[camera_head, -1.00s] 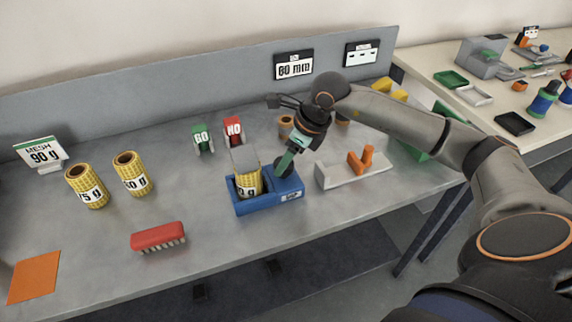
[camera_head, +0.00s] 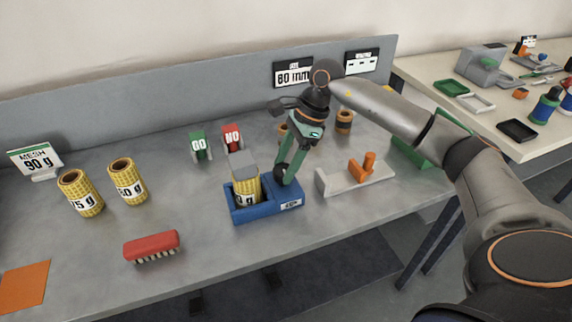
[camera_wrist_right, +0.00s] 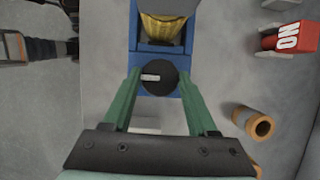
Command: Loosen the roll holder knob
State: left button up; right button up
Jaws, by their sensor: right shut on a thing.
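The blue roll holder (camera_head: 262,213) stands on the grey bench with a yellow mesh roll (camera_head: 246,190) upright in its left part. The roll's label is partly cut off by the holder wall. A grey block (camera_head: 243,163) sits at the top of the roll. The round black knob (camera_head: 279,171) is on the holder's right part. In the right wrist view the knob (camera_wrist_right: 159,78) carries a short white mark and lies between the green fingers. My right gripper (camera_head: 285,172) is shut on the knob from above. My left gripper is not in view.
Two yellow mesh rolls (camera_head: 127,181) stand to the left. A red brush (camera_head: 152,245) lies in front. A pale block with orange parts (camera_head: 355,178) is close on the right. Green and red tags (camera_head: 233,138) stand behind. Bare bench lies around the holder's front left.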

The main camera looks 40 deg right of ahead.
jog(key=shift+w+r, duration=0.1)
dwell(0.5)
jog(key=o, duration=1.4)
jog(key=shift+c, duration=0.2)
jog(key=v, duration=1.2)
jog(key=shift+d+r, duration=0.2)
